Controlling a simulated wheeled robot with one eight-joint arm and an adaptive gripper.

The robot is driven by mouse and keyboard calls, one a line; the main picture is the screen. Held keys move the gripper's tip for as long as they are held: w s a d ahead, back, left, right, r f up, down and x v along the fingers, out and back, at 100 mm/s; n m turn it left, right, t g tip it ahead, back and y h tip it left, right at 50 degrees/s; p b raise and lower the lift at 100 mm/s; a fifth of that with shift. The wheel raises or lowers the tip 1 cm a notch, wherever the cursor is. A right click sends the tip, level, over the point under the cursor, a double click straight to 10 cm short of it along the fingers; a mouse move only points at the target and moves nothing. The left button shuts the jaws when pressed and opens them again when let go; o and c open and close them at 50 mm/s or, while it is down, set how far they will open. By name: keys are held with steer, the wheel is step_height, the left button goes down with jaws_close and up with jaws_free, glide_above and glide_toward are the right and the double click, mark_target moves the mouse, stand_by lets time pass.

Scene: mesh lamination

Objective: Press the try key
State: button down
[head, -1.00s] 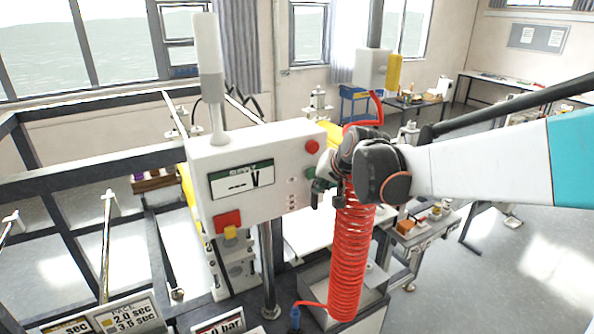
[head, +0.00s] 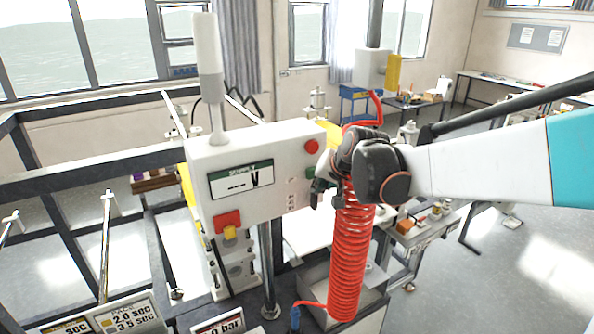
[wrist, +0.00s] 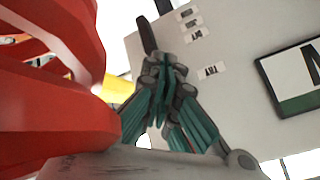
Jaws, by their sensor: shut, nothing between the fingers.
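A white control box (head: 225,160) stands on a post, with a display (head: 240,180) reading "--- V". Small labels (head: 293,194) run down its right side, below a red button (head: 312,146). A green button (head: 310,172) shows partly beside my gripper (head: 317,193), which is at the box's right edge. In the wrist view the fingers of my gripper (wrist: 163,78) are together and empty, in front of the box face (wrist: 235,35). A small label (wrist: 211,71) there may read TRY, upside down. I cannot tell whether the fingertips touch a key; the fingers hide part of the face.
A red coiled hose (head: 350,250) hangs directly below and beside my gripper, and fills the left of the wrist view. A red-and-yellow switch (head: 228,222) is low on the box. Dark frame bars (head: 90,170) stand at left. Open floor (head: 480,280) lies at right.

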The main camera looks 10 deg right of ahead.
steer(key=shift+w, duration=0.15)
steer(key=shift+w+a, duration=0.15)
steer(key=shift+w, duration=0.1)
steer(key=shift+w+a+b, duration=0.2)
steer(key=shift+w+b, duration=0.1)
steer(key=shift+w, duration=0.25)
stand_by(1.0)
steer(key=shift+s+d, duration=0.1)
steer(key=shift+s, duration=0.05)
stand_by(0.3)
steer(key=shift+s+d, duration=0.25)
steer(key=shift+s, duration=0.5)
steer(key=shift+s, duration=0.1)
steer(key=s, duration=0.1)
steer(key=s+d, duration=0.1)
steer(key=s, duration=0.3)
steer(key=shift+d, duration=0.25)
steer(key=shift+w, duration=0.1)
